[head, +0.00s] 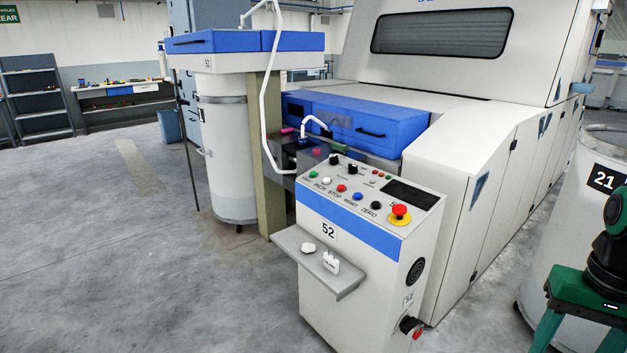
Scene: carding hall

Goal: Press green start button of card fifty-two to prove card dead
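Card fifty-two's control cabinet (345,290) stands in the middle of the head view, with a "52" plate (328,229) on its blue-banded front. Its sloping top panel carries a row of buttons. The green button (314,176) is at the left end of the row, with its small label hard to read. Right of it are a white button (326,183), a red button (341,188), a blue button (358,196) and a black button (376,205). A red emergency-stop mushroom (400,211) on yellow is at the right end. Nothing covers the green button. My gripper is not in view.
A shelf (300,262) with two small white items juts from the cabinet front. Can 21 (590,230) stands at right. A white can (228,160) stands behind left. The floor (130,260) at left is clear.

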